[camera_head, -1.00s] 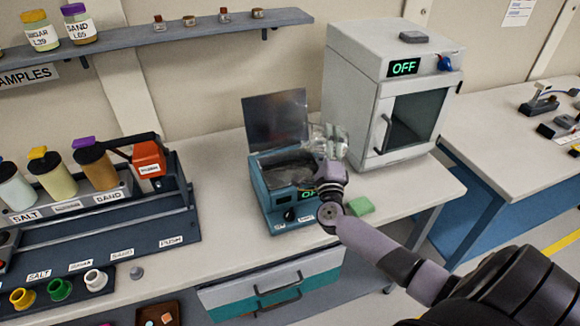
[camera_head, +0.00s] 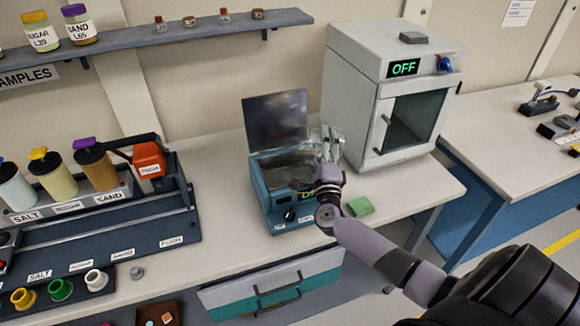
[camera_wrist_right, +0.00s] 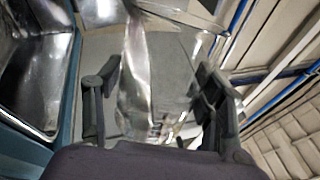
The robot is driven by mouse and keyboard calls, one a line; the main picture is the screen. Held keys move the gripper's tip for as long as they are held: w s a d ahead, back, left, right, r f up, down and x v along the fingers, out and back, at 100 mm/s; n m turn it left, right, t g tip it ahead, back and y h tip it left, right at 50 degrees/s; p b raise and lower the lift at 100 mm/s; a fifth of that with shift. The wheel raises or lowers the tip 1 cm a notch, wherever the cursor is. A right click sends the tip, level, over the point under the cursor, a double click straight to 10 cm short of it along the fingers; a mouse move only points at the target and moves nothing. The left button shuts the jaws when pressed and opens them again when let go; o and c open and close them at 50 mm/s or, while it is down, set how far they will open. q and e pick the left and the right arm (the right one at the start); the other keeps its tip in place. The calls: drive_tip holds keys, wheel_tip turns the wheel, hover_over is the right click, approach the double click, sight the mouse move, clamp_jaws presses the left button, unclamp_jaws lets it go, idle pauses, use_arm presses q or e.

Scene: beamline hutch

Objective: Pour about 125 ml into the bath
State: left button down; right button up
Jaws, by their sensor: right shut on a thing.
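The bath is a teal box (camera_head: 268,205) on the bench with a steel basin and its lid (camera_head: 275,120) standing open. Its green display is partly hidden by my right gripper (camera_head: 329,155). That gripper is at the right side of the bath and is shut on a clear glass vessel (camera_head: 338,136). In the right wrist view the see-through vessel (camera_wrist_right: 140,75) lies between the two fingers (camera_wrist_right: 150,98), and the bath's steel basin (camera_wrist_right: 35,80) is at the left. I cannot tell the vessel's liquid level or whether liquid is flowing. My left gripper is not in view.
A white oven (camera_head: 350,90) reading OFF stands behind to the right. A green block (camera_head: 360,206) lies just right of the bath. A dispenser rack (camera_head: 110,215) with jars is at the left. A shelf (camera_head: 200,32) runs along the wall.

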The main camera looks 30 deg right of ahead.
drive_tip(key=shift+w+a+f+n, duration=0.1)
drive_tip(key=shift+w+a+n, duration=0.1)
drive_tip(key=shift+a+n, duration=0.3)
idle(0.3)
drive_tip(key=shift+d+r+n+t+y+p, duration=0.1)
drive_tip(key=shift+r+n+t+y+p, duration=0.2)
drive_tip(key=shift+n+p, duration=0.55)
